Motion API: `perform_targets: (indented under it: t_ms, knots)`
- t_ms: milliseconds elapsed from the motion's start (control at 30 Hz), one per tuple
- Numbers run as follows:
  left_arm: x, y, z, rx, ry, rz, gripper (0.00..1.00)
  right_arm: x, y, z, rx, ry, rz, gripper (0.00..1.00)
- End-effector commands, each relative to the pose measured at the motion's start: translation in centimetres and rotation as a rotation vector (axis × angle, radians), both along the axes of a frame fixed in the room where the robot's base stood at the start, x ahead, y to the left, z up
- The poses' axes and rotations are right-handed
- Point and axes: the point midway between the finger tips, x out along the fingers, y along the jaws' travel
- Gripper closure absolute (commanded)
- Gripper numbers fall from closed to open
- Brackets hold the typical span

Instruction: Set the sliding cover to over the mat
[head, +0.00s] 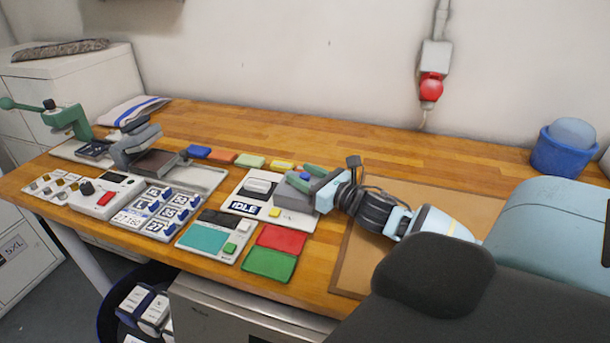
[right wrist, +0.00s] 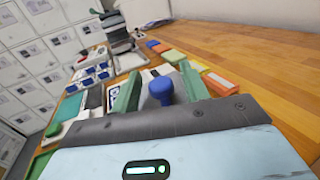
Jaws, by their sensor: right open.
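My right gripper (head: 308,176) is open, its green fingers to either side of a blue knob (right wrist: 160,88) in the right wrist view. Contact with the knob cannot be made out. I cannot tell which grey part is the sliding cover. A flat brown mat (head: 353,262) lies under my right forearm. My left gripper is out of view.
A switch panel (head: 97,197), a panel with blue clips and a teal-screened panel (head: 206,239) line the front left. Red (head: 281,239) and green (head: 268,264) squares lie near the front edge. Coloured blocks (head: 222,157) lie behind. A blue tub (head: 560,155) stands back right.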

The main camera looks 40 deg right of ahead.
Motion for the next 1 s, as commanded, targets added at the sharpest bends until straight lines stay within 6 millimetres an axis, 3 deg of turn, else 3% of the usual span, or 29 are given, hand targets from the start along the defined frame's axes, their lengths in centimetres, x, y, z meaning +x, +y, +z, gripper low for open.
perform_targets:
  t_ms: [300, 667, 1000]
  knots:
    - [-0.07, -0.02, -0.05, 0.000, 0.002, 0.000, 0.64, 0.18, 0.04, -0.01, 0.000, 0.000, 0.000, 0.55]
    - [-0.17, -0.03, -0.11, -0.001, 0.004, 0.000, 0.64, 0.17, 0.04, 0.00, 0.000, 0.000, 0.001, 1.00]
    - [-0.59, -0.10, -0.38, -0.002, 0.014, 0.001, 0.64, 1.09, 0.54, 0.03, -0.001, -0.001, 0.003, 1.00]
